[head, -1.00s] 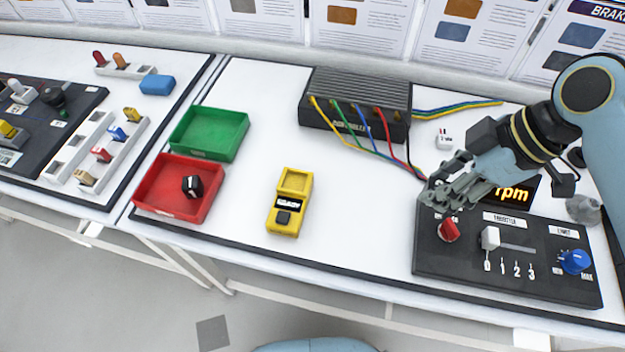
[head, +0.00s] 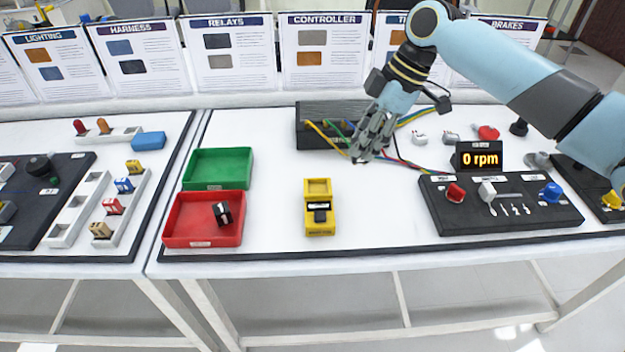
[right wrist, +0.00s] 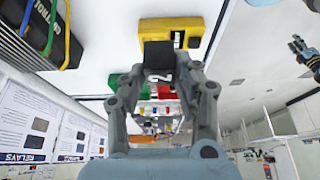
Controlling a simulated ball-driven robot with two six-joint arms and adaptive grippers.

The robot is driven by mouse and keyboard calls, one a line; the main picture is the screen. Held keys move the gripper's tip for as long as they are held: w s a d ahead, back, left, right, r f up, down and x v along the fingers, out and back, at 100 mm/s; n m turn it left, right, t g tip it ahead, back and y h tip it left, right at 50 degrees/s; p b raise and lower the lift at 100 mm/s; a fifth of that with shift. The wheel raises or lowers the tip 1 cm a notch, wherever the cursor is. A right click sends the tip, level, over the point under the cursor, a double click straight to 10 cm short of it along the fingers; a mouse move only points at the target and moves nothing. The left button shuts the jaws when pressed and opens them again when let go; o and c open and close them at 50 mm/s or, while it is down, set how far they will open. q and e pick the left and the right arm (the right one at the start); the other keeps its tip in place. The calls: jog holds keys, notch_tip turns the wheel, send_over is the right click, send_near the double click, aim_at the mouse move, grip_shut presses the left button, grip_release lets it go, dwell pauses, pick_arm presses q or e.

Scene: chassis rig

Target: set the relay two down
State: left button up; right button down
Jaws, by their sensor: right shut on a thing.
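My right gripper (head: 366,150) is shut on a black relay marked 2 (right wrist: 158,62), seen between its fingers in the right wrist view. In the head view the fingers hide the relay. The gripper is above the white table, in front of the black controller box (head: 312,112). A yellow tester (head: 319,190) with a black part in its lower half stands below and left of it; its yellow body (right wrist: 150,27) shows behind the relay in the wrist view. My left gripper (right wrist: 300,48) shows small at the right of the wrist view; its jaws are unclear.
A green tray (head: 218,168) is empty. A red tray (head: 180,235) holds one black relay (head: 222,214). A throttle panel (head: 505,215) stands at right beside a display (head: 480,157) reading 0 rpm. Coloured wires run from the controller. White table between tester and throttle panel is clear.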

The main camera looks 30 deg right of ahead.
jog(key=w+a+f, duration=0.2)
jog(key=w+a, duration=0.1)
jog(key=w+a+f, duration=0.1)
jog(key=a+f, duration=0.1)
jog(key=shift+w+a, duration=0.25)
jog(key=shift+w, duration=0.15)
jog(key=shift+w+a+f, duration=0.15)
jog(key=shift+f, duration=0.05)
notch_tip(320, 180, down, 3)
jog(key=shift+f, duration=0.55)
pick_arm(q)
jog(key=shift+s+a+f, duration=0.2)
jog(key=shift+s+a, duration=0.35)
jog(key=shift+s, duration=0.2)
jog(key=shift+f, duration=0.1)
pick_arm(e)
jog(key=shift+f, duration=0.1)
jog(key=c, duration=1.1)
grip_release()
pick_arm(q)
jog(key=shift+a, duration=0.15)
pick_arm(e)
jog(key=shift+o, duration=0.7)
